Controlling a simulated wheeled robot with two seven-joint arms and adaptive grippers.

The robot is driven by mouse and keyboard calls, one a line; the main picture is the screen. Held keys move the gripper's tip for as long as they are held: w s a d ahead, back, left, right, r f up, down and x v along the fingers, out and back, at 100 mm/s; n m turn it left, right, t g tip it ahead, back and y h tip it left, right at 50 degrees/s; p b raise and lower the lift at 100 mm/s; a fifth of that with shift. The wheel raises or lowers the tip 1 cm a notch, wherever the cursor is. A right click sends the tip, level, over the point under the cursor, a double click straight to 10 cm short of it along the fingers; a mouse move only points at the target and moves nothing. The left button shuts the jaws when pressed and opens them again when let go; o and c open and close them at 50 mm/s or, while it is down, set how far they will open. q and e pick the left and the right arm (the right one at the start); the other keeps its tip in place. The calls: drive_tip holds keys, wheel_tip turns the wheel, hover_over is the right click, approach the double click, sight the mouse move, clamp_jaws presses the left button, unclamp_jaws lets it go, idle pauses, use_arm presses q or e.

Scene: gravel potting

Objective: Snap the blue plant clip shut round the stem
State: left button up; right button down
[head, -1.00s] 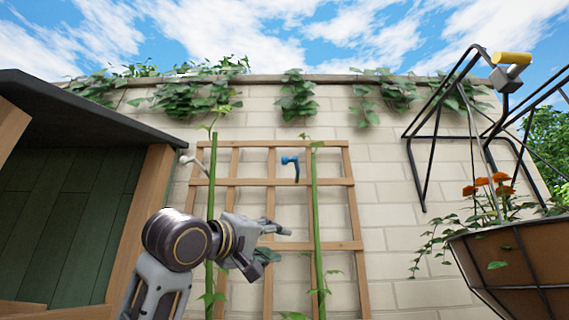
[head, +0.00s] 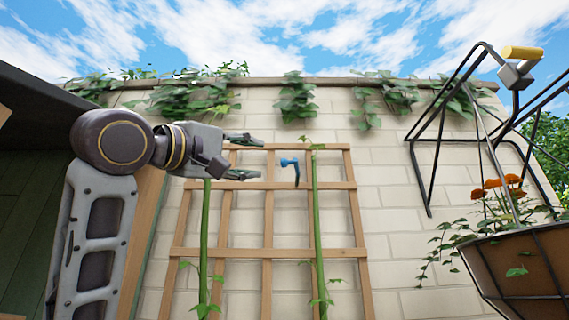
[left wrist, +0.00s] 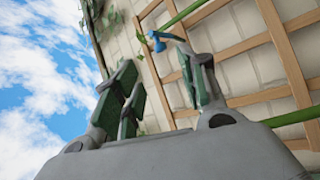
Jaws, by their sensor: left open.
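The blue plant clip (head: 290,162) is at the upper part of the trellis, just left of the right-hand green stem (head: 317,225). A curved blue arm hangs down from its body, which looks open; whether it touches the stem I cannot tell. My left gripper (head: 256,158) comes in from the left, open and empty, fingers pointing right towards the clip with a gap between. In the left wrist view the clip (left wrist: 160,38) shows beyond the fingertips (left wrist: 166,72), nearer the right finger. My right gripper is not in view.
A wooden trellis (head: 268,252) stands before a pale brick wall. Another green stem (head: 204,235) rises below my left gripper. A dark-roofed shed (head: 35,210) is at the left, a hanging planter (head: 530,270) with a black frame at the right.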

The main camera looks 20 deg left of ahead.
sight(282, 163)
use_arm(q)
drive_tip(key=shift+w+r, duration=0.1)
drive_tip(key=shift+w, duration=0.05)
drive_tip(key=shift+p+x, duration=2.8)
drive_tip(key=shift+x, duration=3.95)
clamp_jaws()
drive_tip(key=shift+d, duration=0.1)
